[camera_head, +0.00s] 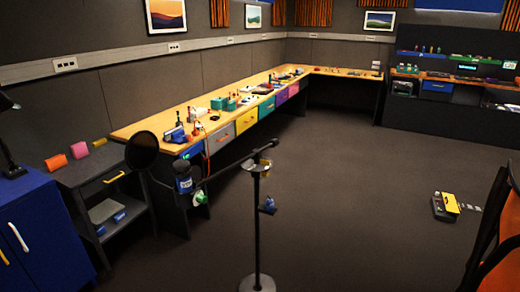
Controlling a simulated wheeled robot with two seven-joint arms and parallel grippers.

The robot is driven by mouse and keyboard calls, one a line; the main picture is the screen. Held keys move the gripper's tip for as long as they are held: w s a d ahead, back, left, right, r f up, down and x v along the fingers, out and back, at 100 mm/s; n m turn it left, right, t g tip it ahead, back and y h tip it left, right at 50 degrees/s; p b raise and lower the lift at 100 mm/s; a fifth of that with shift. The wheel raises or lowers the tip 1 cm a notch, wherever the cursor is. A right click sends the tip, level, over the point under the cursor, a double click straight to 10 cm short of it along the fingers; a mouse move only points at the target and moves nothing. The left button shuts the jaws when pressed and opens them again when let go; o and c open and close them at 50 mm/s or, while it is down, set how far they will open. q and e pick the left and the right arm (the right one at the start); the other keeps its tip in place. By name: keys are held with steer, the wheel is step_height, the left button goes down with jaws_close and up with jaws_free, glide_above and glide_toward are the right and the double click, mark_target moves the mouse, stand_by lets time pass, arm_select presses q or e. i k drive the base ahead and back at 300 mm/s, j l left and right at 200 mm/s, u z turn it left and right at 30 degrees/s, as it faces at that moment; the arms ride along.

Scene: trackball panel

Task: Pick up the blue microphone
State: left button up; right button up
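A dark blue microphone (184,181) shows left of centre, at the left end of the boom arm of a black stand (257,225). A round black disc (142,150), like a pop filter, is up and to the left of it. A small green and white item (200,197) is just below and right of the microphone; I cannot tell what it is. A small blue item (268,206) is on or beside the stand's pole. Neither of my grippers is in view.
A long wooden counter (165,128) with coloured drawers runs along the back wall. A blue cabinet (45,235) and a dark side table (72,177) are at left. A yellow and black device (445,206) lies on open floor (350,200). An orange chair (498,240) is at right.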

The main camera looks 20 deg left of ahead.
mark_target(181, 168)
steer(key=u, duration=0.45)
steer(key=i+l+u, duration=0.15)
steer(key=u, duration=0.2)
steer(key=i+l+u, duration=0.25)
steer(key=u, duration=0.15)
steer(key=i+l+u, duration=0.2)
steer(key=u, duration=0.15)
steer(key=l, duration=0.1)
